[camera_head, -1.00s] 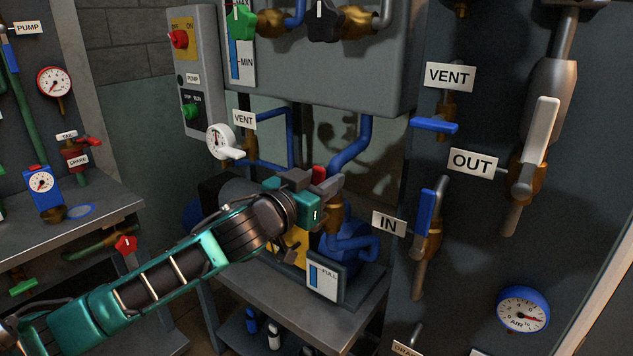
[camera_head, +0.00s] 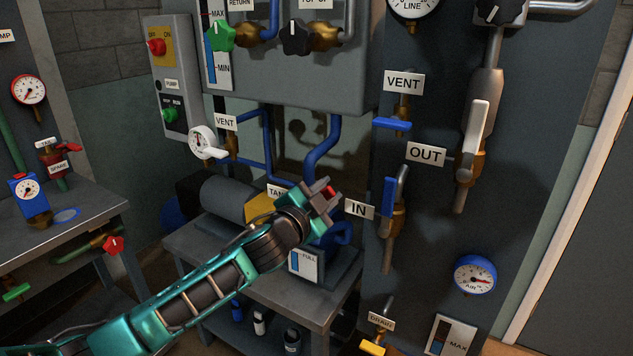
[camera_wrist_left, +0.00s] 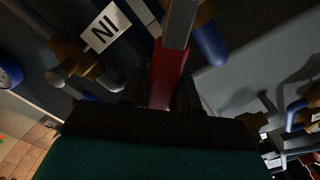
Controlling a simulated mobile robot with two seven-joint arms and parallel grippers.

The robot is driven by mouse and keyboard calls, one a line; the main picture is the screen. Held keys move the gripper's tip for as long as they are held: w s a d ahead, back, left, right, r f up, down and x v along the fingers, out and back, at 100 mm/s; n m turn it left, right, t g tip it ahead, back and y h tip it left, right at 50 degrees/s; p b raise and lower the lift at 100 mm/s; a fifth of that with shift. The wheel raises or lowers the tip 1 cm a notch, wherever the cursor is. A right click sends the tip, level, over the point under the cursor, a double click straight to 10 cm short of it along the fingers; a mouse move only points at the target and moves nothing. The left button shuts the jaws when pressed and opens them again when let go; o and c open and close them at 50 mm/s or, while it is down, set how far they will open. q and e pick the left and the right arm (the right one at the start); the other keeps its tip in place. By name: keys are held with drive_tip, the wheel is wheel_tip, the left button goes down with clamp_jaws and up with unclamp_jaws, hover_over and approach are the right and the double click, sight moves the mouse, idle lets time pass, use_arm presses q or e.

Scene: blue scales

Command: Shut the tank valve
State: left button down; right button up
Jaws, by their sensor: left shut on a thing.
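The tank valve's red lever (camera_head: 330,190) shows beside my left gripper (camera_head: 323,194) in the head view. Its label (camera_head: 277,192) reads "TAN" and is partly covered by my arm. My left gripper is shut on the red lever, which lies between its dark fingers in the left wrist view (camera_wrist_left: 170,75). The valve body behind the gripper is mostly hidden in the head view. My right gripper is not in view.
The IN label (camera_head: 359,209) and the blue IN lever (camera_head: 389,197) are close to the right of my gripper. A blue pipe (camera_head: 323,150) runs just above. The pump bench (camera_head: 275,290) is below.

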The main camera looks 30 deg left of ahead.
use_arm(q)
wheel_tip(320, 180, down, 6)
drive_tip(key=d+m, duration=0.2)
drive_tip(key=m, duration=0.6)
drive_tip(key=shift+d+m+b, duration=0.2)
drive_tip(key=shift+m+b, duration=0.15)
drive_tip(key=shift+m, duration=0.05)
drive_tip(key=shift+s, duration=0.1)
drive_tip(key=shift+f, duration=0.1)
drive_tip(key=c, duration=0.9)
unclamp_jaws()
